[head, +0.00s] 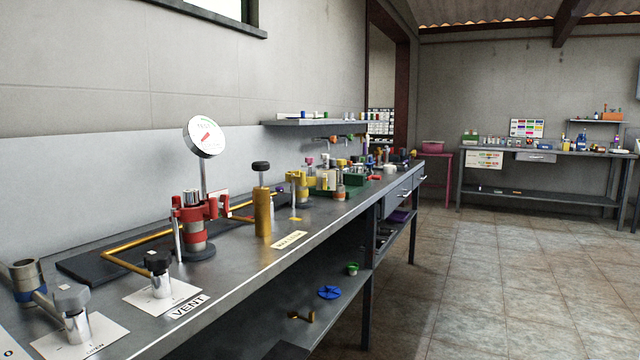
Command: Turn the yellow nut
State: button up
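A yellow fitting (299,184) stands on the long grey bench (330,220), beyond a brass cylinder (263,213) with a black knob. It looks like a yellow collar on an upright assembly, but it is too small to tell whether this is the yellow nut. Other small yellow parts show farther along the bench, by a green box (350,182). My gripper is not in view.
A red-clamped fitting (195,225) with a round gauge (204,137) stands nearer, beside a brass pipe (125,262). A black-knobbed vent valve (159,274) and a grey-knobbed valve (73,312) are at the front. Tiled floor (480,275) to the right is clear.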

aim_at(341, 162)
jog(key=i+l, duration=0.35)
jog(key=i+l+u, duration=0.1)
jog(key=i+l, duration=0.3)
jog(key=l, duration=0.15)
